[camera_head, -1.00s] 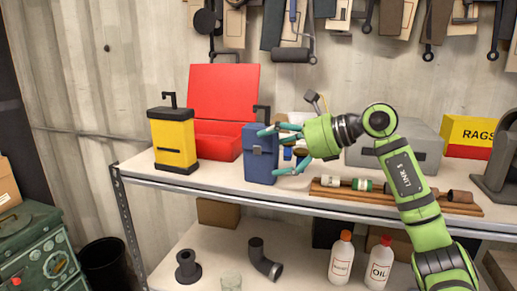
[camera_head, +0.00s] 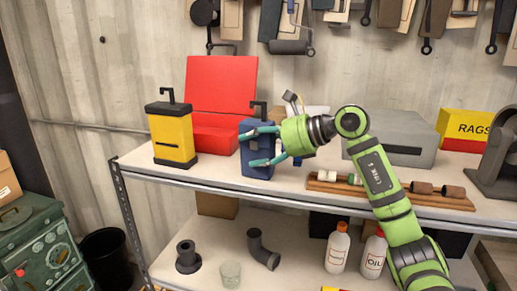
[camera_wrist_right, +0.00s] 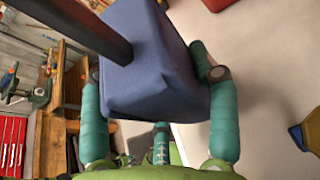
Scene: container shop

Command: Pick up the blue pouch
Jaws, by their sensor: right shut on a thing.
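The blue pouch (camera_head: 256,167) is on the top shelf, just right of the red toolbox, and leans slightly. A dark hook-like piece stands up from its top. My right gripper (camera_head: 262,147) reaches it from the right, with its teal fingers closed around the pouch. In the right wrist view the pouch (camera_wrist_right: 155,65) fills the space between the gripper's fingers (camera_wrist_right: 150,95), and a dark bar crosses it. I cannot tell whether the pouch's base touches the shelf. My left gripper does not show.
The open red toolbox (camera_head: 221,90) and a yellow canister (camera_head: 172,135) stand left of the pouch. A wooden tray with cylinders (camera_head: 325,187), a grey box (camera_head: 420,130) and a rags box (camera_head: 466,128) are to the right. Bottles stand on the lower shelf (camera_head: 295,262).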

